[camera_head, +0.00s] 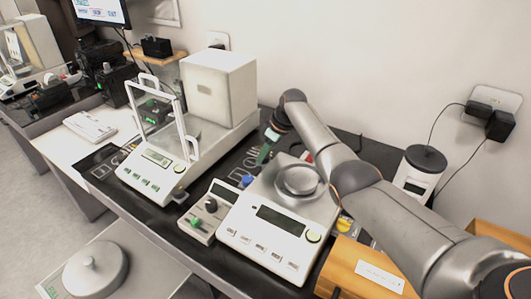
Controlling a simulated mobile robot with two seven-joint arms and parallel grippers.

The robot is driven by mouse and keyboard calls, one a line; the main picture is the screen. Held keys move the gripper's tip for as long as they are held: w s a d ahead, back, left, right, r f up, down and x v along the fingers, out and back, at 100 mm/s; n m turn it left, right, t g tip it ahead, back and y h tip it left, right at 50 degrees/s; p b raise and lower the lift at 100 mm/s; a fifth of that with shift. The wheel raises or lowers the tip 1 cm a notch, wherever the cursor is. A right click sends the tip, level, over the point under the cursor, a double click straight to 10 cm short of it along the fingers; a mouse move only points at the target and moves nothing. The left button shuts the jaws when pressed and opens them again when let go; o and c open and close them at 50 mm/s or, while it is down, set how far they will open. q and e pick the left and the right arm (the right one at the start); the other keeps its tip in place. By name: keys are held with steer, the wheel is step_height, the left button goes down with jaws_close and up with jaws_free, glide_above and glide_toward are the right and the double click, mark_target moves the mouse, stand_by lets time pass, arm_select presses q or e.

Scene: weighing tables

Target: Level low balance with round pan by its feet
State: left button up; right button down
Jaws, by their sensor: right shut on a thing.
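The low balance with the round pan (262,238) stands on the dark table, a white body with a dark display and a row of buttons. Its round metal pan (299,180) sits towards the back. My right arm reaches from the right behind the pan. My right gripper (263,155) points down beside the balance's rear left, shut on a small green thing (264,154). I cannot tell if this is a levelling foot; the fingertips are small. A blue knob (247,181) shows at the left side. The level bubble cannot be made out. My left gripper is out of view.
A control box with knobs (207,217) stands close to the balance's left. A taller balance with a glass draft shield (160,160) is further left. A wooden box (362,272) and a dark-lidded jar (420,172) are at right, under and behind my arm.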

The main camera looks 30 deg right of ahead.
steer(key=shift+r+p, duration=0.15)
steer(key=shift+p, duration=0.5)
steer(key=m+h+p, duration=0.1)
steer(key=m+p, duration=0.1)
steer(key=p, duration=0.1)
steer(key=m+p, duration=0.2)
steer(key=p, duration=0.1)
steer(key=shift+a+m+t+h, duration=0.2)
steer(key=shift+m+t+h, duration=0.1)
steer(key=shift+m+h, duration=0.1)
steer(key=shift+m+h+p, duration=0.4)
steer(key=shift+m+p, duration=0.25)
steer(key=shift+m, duration=0.55)
steer(key=shift+a+m+h, duration=0.1)
steer(key=shift+m+h, duration=0.4)
steer(key=shift+m, duration=0.7)
steer(key=shift+c, duration=2.2)
jaws_free()
